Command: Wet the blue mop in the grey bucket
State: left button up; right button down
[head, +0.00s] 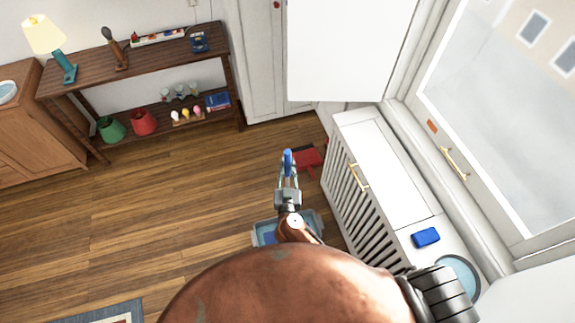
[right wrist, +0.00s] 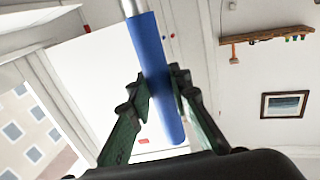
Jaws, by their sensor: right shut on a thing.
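My right gripper (head: 288,178) is shut on the blue handle of the mop (head: 288,158). In the right wrist view the blue handle (right wrist: 156,75) lies between my right gripper's two green fingers (right wrist: 160,92), with a grey pole running on from it. The grey bucket (head: 316,222) is on the floor below my right arm, which hides its middle. Something blue shows inside the bucket; I cannot tell whether it is water or the mop. The mop head is not clearly visible. My left gripper is not in view.
A white slatted cabinet (head: 362,170) stands close right of the bucket, with a blue sponge-like block (head: 426,237) on top. A red dustpan-like thing (head: 307,158) lies on the floor beyond. A dark shelf (head: 150,55) stands at the back left.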

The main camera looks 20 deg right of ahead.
jog(key=shift+f, duration=0.55)
dwell(1.0)
notch_tip(320, 180, up, 17)
jog(key=p, duration=2.1)
jog(key=shift+f, duration=0.2)
jog(key=shift+r+p, duration=1.3)
jog(key=shift+p, duration=0.05)
jog(key=shift+w+a, duration=0.1)
jog(key=shift+a, duration=0.05)
